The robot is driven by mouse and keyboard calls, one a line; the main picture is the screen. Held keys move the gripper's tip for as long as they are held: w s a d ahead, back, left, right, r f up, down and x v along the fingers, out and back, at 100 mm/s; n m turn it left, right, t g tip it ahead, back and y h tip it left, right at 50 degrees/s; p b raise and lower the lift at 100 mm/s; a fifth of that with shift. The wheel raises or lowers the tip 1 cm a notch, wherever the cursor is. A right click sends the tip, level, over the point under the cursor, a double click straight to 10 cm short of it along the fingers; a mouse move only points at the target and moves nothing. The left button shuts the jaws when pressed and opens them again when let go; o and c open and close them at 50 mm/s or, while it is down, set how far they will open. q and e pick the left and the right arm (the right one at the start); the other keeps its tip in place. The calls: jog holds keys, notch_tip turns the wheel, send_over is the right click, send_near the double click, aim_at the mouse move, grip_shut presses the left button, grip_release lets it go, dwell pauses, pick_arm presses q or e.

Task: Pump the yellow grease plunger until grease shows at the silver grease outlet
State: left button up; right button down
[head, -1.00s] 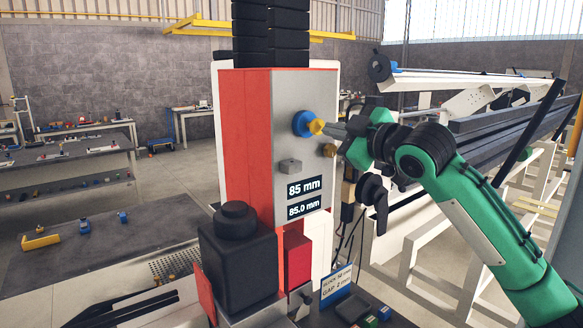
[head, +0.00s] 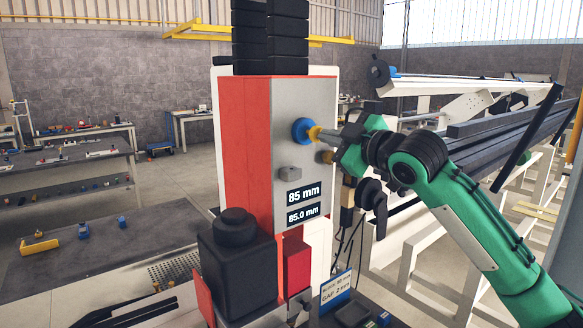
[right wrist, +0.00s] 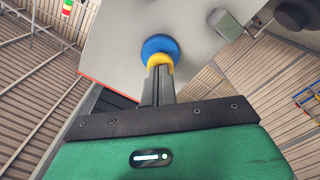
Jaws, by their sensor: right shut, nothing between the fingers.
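The yellow grease plunger (head: 314,133) sticks out of a round blue collar (head: 301,131) on the grey front panel. My right gripper (head: 322,136) is shut and empty, its tips against or very near the plunger's outer end. In the right wrist view the shut fingers (right wrist: 157,88) point at the yellow plunger (right wrist: 159,61) in front of the blue collar (right wrist: 159,46). A small silver-grey block (head: 290,173) below the collar may be the grease outlet; it also shows in the right wrist view (right wrist: 225,23). I see no grease on it. My left gripper is not in view.
A brass knob (head: 327,157) sits close under my right fingers. Below are two displays reading 85 mm (head: 303,195) and 85.0 mm. A black block (head: 235,265) stands in front, beside a sign (head: 336,289). Racks with dark bars (head: 500,130) lie at right.

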jog(key=shift+w+a, duration=0.15)
jog(key=shift+w, duration=0.15)
jog(key=shift+p+v, duration=0.3)
jog(key=shift+v, duration=0.6)
jog(key=shift+w+a, duration=0.1)
jog(key=shift+a, duration=0.05)
dwell(0.9)
jog(key=shift+w+a+p, duration=0.35)
jog(key=shift+w+p, duration=0.1)
jog(key=shift+w, duration=0.05)
